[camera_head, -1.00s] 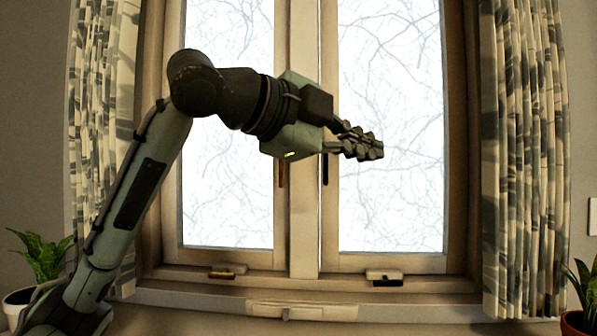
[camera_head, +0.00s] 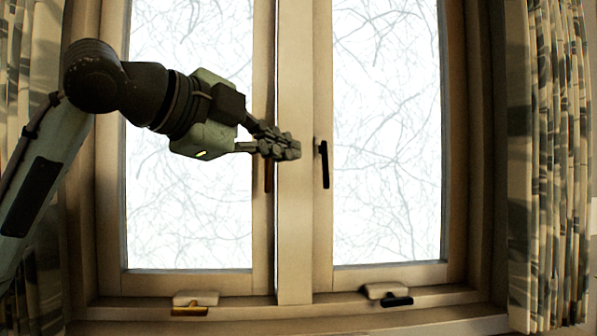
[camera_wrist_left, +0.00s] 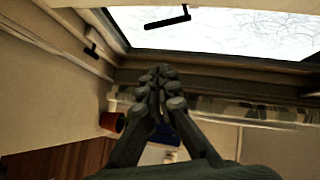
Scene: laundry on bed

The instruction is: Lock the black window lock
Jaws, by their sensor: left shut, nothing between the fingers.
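A black window handle (camera_head: 325,165) hangs straight down on the inner edge of the right window frame. A smaller black latch (camera_head: 397,300) sits on a pale mount at the bottom of that window. The left wrist view also shows the black handle (camera_wrist_left: 167,20) near the top and the small latch (camera_wrist_left: 90,51) at upper left. My left gripper (camera_head: 291,150) is shut and empty, pointing right. In the head view it appears in front of the centre post, just left of the black handle, with a visible gap. My right gripper is out of view.
A brown handle (camera_head: 268,178) on the left window is partly covered by my gripper. A brass-coloured latch (camera_head: 189,309) sits below it. Patterned curtains (camera_head: 560,150) hang on both sides. A red pot (camera_wrist_left: 112,122) shows in the wrist view.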

